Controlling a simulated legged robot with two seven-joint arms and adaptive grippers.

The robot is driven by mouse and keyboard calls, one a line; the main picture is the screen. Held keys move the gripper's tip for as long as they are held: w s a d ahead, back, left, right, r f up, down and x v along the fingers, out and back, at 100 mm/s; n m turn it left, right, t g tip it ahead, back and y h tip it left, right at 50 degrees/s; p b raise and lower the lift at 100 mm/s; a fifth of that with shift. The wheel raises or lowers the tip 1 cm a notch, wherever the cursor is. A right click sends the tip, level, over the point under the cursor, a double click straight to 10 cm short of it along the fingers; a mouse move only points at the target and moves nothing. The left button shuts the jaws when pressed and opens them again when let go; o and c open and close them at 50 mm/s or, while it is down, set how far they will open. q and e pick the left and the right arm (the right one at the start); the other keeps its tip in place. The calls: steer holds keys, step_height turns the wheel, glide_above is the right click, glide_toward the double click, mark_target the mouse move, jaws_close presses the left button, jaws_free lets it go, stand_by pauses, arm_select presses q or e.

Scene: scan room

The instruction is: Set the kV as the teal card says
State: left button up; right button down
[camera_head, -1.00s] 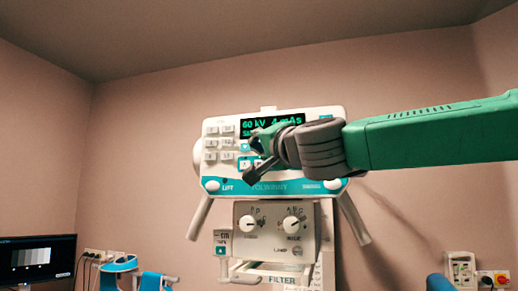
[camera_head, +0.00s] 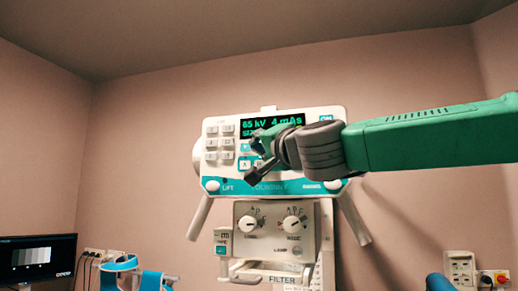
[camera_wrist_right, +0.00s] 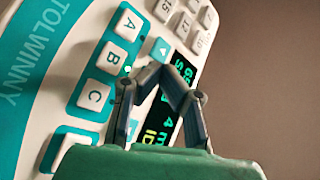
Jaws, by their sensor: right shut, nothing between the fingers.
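The console (camera_head: 225,130) stands ahead with a dark display (camera_head: 265,122) in green text, reading 65 kV and 4 mAs. My right gripper (camera_head: 263,152) is shut and empty in front of the panel, hiding part of the display's lower line and some buttons. In the right wrist view the gripper (camera_wrist_right: 165,74) has its fingertips close to a teal arrow button (camera_wrist_right: 160,49) beside the display (camera_wrist_right: 182,72). I cannot tell whether they touch it. Buttons A (camera_wrist_right: 130,25), B (camera_wrist_right: 114,58) and C (camera_wrist_right: 96,95) are left of the fingers. I cannot make out a teal card. My left gripper is out of view.
A knob panel (camera_head: 272,237) with two white dials hangs below the console. Angled handles (camera_head: 199,217) stick out at both sides. A monitor (camera_head: 36,260) stands at the lower left. Wall sockets (camera_head: 461,267) are at the lower right. The wall beside the console is clear.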

steer(key=shift+s+a, duration=0.25)
steer(key=shift+s, duration=0.55)
steer(key=shift+s+a+b, duration=0.2)
steer(key=shift+s+a, duration=0.05)
steer(key=shift+s, duration=0.5)
steer(key=shift+s+a+b, duration=0.2)
steer(key=shift+s+a, duration=0.05)
steer(key=shift+s, duration=0.55)
steer(key=shift+s+a+b, duration=0.2)
steer(key=shift+s+a, duration=0.05)
steer(key=shift+s, duration=0.5)
